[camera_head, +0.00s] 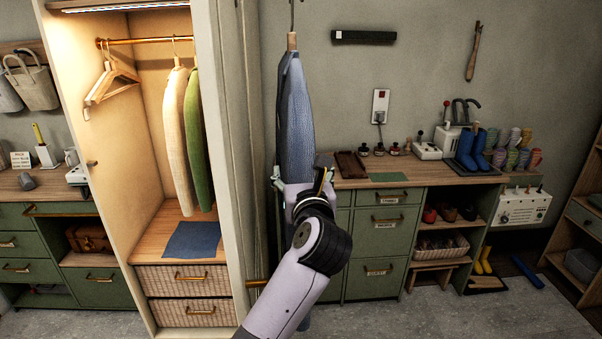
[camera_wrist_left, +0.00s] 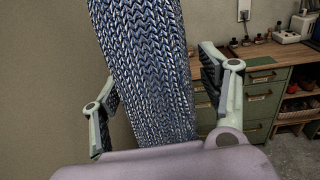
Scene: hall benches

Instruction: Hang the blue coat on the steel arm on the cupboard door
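The blue knitted coat (camera_head: 297,115) hangs upright, seen narrow, beside the open cupboard door (camera_head: 236,130). Its wooden hanger (camera_head: 292,41) shows at the top, with a thin metal hook rising to the picture's upper edge. I cannot make out the steel arm or what the hook rests on. My left gripper (camera_head: 301,180) is at the coat's lower part. In the left wrist view, the coat (camera_wrist_left: 150,70) stands between the widely spread fingers of my left gripper (camera_wrist_left: 163,95), with a clear gap on the right. My right gripper is not in view.
The lit cupboard holds a cream coat (camera_head: 176,130), a green coat (camera_head: 197,140) and empty hangers (camera_head: 112,78) on a brass rail (camera_head: 145,41). Right of the door stands a green workbench (camera_head: 420,178) with blue boots (camera_head: 477,150). Grey floor (camera_head: 420,310) is open in front.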

